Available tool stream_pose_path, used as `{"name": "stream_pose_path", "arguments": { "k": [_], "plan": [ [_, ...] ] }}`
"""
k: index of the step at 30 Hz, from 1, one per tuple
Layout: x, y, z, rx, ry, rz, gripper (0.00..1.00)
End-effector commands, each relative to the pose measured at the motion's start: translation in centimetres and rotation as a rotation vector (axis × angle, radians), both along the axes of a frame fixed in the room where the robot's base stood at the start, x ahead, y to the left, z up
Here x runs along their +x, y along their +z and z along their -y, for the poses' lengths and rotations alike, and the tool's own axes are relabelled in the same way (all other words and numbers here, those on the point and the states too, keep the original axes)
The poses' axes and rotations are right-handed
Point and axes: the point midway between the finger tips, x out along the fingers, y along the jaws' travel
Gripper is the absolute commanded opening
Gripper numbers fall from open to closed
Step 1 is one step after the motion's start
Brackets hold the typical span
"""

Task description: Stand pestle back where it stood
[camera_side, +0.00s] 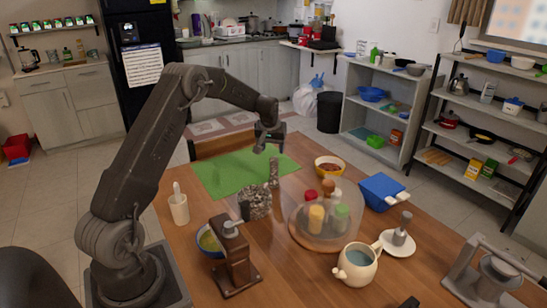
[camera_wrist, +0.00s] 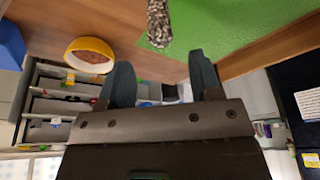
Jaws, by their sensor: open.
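The pestle (camera_side: 274,173) is a speckled grey stone rod. It looks upright, just behind and to the right of the speckled stone mortar (camera_side: 255,202), near the edge of the green mat (camera_side: 232,178). Whether its foot rests on the table is hard to tell. My gripper (camera_side: 267,146) is above and slightly left of the pestle's top, open and empty. In the wrist view the pestle (camera_wrist: 159,22) shows at the top, beyond the gap between my two open fingers (camera_wrist: 162,75), apart from them. The mortar does not show there.
A round tray (camera_side: 300,238) with several spice jars stands right of the mortar. A yellow bowl (camera_side: 328,166), a blue box (camera_side: 381,190), a teapot (camera_side: 357,266) and a wooden dispenser (camera_side: 234,262) stand around. The mat's left part is clear.

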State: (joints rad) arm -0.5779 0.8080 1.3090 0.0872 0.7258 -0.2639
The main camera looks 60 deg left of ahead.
Motion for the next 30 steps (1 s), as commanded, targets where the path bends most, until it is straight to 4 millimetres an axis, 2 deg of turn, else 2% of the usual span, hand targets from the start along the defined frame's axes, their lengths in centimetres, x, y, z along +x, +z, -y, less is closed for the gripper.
{"name": "stream_pose_path", "arguments": {
  "k": [1,8,11,14,18,21,25,30],
  "plan": [
    [-0.1,0.8,0.2,0.001,0.000,0.001,0.58],
    [-0.6,3.0,1.1,0.001,-0.009,0.002,0.58],
    [-0.8,5.3,3.2,0.008,-0.046,0.011,0.58],
    [-1.8,9.0,7.0,0.018,-0.112,0.027,0.58],
    [-4.9,14.1,13.6,0.030,-0.229,0.049,0.58],
    [-8.0,17.0,18.0,0.040,-0.314,0.068,0.58],
    [-12.9,19.5,23.2,0.051,-0.425,0.091,0.58],
    [-20.1,20.7,28.6,0.063,-0.567,0.126,0.58]
  ]
}}
